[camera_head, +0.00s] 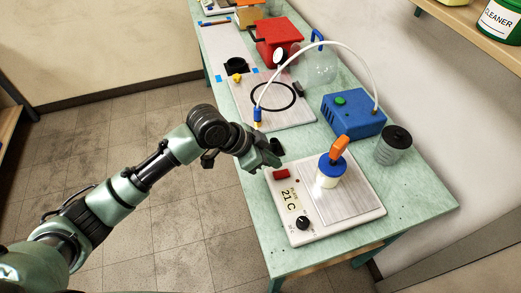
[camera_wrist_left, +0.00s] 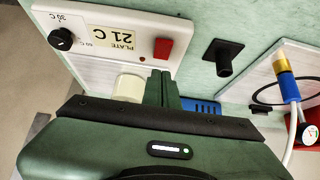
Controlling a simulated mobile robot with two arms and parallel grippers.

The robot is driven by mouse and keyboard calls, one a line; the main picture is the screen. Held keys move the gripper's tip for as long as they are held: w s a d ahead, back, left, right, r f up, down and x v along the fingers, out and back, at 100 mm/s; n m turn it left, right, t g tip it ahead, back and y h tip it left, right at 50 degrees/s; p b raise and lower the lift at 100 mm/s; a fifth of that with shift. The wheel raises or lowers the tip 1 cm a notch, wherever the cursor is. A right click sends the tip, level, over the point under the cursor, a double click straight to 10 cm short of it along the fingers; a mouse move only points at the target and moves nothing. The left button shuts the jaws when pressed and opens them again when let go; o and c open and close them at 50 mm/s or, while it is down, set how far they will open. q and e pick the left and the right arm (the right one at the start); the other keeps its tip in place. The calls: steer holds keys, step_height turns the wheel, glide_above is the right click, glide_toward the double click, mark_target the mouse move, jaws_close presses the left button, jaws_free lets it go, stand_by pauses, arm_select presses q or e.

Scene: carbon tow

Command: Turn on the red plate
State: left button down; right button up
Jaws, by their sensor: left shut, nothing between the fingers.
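The plate (camera_head: 353,203) is a white unit with a grey metal top at the near end of the bench. Its front panel has a display reading "PLATE 21 C" (camera_head: 290,195), a black knob (camera_head: 303,223) and a red switch (camera_head: 281,174). The wrist view also shows the red switch (camera_wrist_left: 162,48), the display (camera_wrist_left: 118,40) and the knob (camera_wrist_left: 62,39). My left gripper (camera_head: 268,158) is just beyond the switch, apart from it. In the wrist view its fingers (camera_wrist_left: 162,88) are together and empty. My right gripper is out of view.
A white jar with a blue lid and orange handle (camera_head: 332,165) stands on the plate. A black stand (camera_wrist_left: 222,57) is beside the plate. A blue pump box (camera_head: 352,115) with a hose, a dark-lidded jar (camera_head: 394,146) and a red box (camera_head: 277,38) stand farther along the bench.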

mark_target(274, 175)
arm_select(q)
steer(key=f, duration=0.2)
steer(key=f+p, duration=0.1)
steer(key=f, duration=0.1)
steer(key=shift+s+a, duration=0.1)
steer(key=shift+a, duration=0.1)
steer(key=shift+f, duration=0.1)
steer(key=f+h+b, duration=0.1)
steer(key=b, duration=0.2)
steer(key=shift+s+a+f, duration=0.1)
steer(key=shift+f, duration=0.15)
steer(key=shift+r+p, duration=0.5)
steer(key=shift+p, duration=0.1)
steer(key=shift+r, duration=0.15)
steer(key=shift+r+p, duration=0.7)
steer(key=shift+p, duration=0.15)
